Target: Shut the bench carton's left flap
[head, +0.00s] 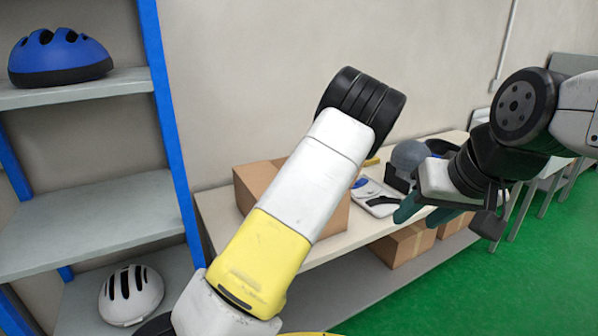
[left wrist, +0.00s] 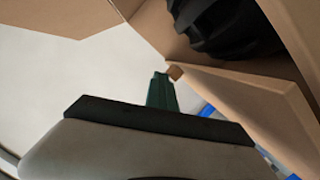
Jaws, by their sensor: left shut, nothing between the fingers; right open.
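The bench carton (head: 257,180) is a brown box on the bench, partly hidden behind my left arm in the head view. In the left wrist view it is open, with a black ribbed object (left wrist: 232,25) inside. One cardboard panel (left wrist: 245,105) slants across the right, and another (left wrist: 60,14) shows at the top left; I cannot tell which is the left flap. My left gripper's green fingers (left wrist: 160,92) are shut and empty, close to a cardboard edge; contact is unclear. My right gripper (head: 424,213) is open and empty, in front of the bench's right part.
The bench (head: 222,220) also holds a white tray (head: 378,200) and a grey rounded object (head: 408,156). Another carton (head: 402,245) sits on the lower shelf. A blue-post rack with a blue helmet (head: 60,57) and white helmet (head: 130,294) stands left.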

